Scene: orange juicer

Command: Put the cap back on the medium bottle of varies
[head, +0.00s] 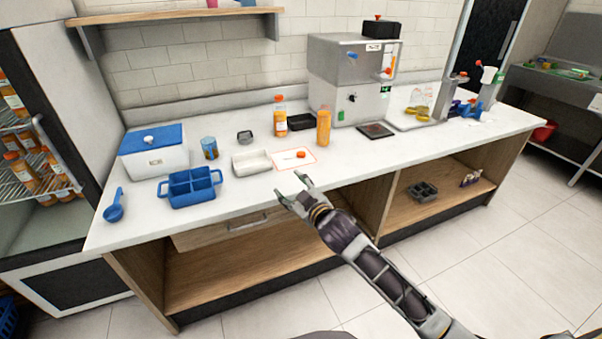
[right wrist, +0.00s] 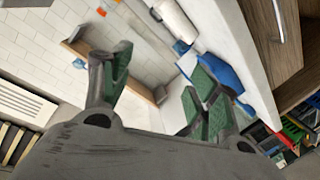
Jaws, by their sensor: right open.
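An orange bottle without a visible cap (head: 323,127) stands upright on the white counter, left of and in front of the grey juicer. A taller orange bottle (head: 280,117) with an orange cap stands behind it to the left. A small orange cap (head: 300,154) lies on a white, orange-edged mat (head: 284,163) near the counter's front. My right gripper (head: 290,189) is open and empty, at the counter's front edge, nearer than the mat and apart from the cap. Its two green-padded fingers (right wrist: 160,95) show spread in the right wrist view. My left gripper is not in view.
A white tray (head: 251,167) lies left of the mat. A blue divided tray (head: 190,193), a blue-lidded white box (head: 153,160) and a can (head: 209,147) stand further left. The juicer (head: 345,80) and a black pad (head: 375,130) are at the right.

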